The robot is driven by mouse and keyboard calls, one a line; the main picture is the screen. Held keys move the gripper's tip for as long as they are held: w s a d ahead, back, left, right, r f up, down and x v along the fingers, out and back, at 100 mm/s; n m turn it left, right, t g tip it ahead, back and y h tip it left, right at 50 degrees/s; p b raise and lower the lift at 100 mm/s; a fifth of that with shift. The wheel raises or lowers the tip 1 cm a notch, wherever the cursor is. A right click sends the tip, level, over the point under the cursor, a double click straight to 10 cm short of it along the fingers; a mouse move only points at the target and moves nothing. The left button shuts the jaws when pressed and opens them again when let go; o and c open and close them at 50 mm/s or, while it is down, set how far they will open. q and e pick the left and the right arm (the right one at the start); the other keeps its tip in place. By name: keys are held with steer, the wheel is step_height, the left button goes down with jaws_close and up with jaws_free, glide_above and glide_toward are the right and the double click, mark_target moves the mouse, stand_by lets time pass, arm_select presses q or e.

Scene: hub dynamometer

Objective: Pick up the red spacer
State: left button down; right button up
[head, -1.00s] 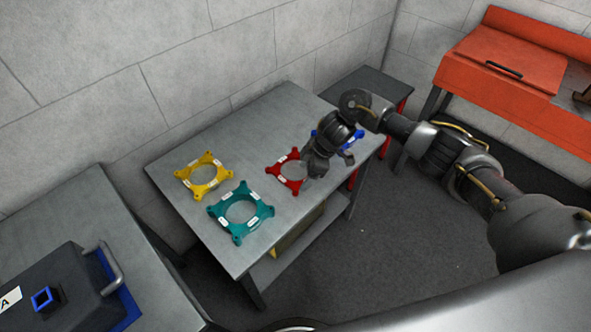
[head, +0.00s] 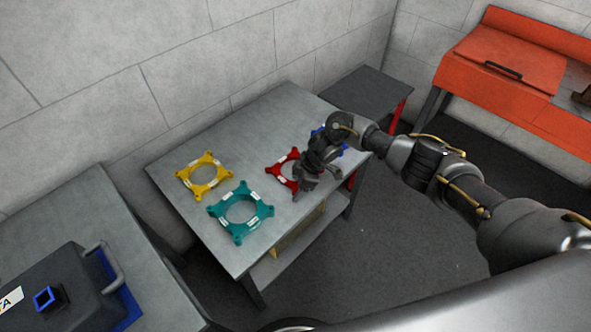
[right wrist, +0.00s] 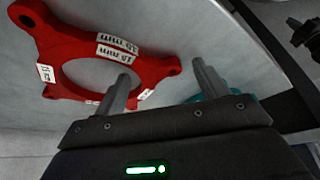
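The red spacer (head: 279,172) lies flat on the grey table, a ring with several lugs and white labels; my right gripper hides its right side in the head view. In the right wrist view the red spacer (right wrist: 72,32) fills the upper left, its labels reading 15 mm. My right gripper (head: 313,186) is at the spacer's right side. My left gripper is not in view.
A yellow spacer (head: 207,188) and a teal spacer (head: 227,212) lie to the left on the table (head: 268,122). A blue spacer (head: 344,151) is partly hidden behind my right gripper. A dark case (head: 62,285) stands at lower left. A wall is behind.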

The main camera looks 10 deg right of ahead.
steer(key=c, duration=1.4)
steer(key=shift+c, duration=0.2)
steer(key=shift+r, duration=0.5)
step_height(320, 180, up, 2)
steer(key=shift+r, duration=0.25)
steer(key=s+a+r+p, duration=0.2)
steer(key=s+a+r, duration=0.3)
steer(key=s+r, duration=0.4)
steer(key=s, duration=0.4)
steer(key=shift+r, duration=0.3)
steer(key=shift+a, duration=0.1)
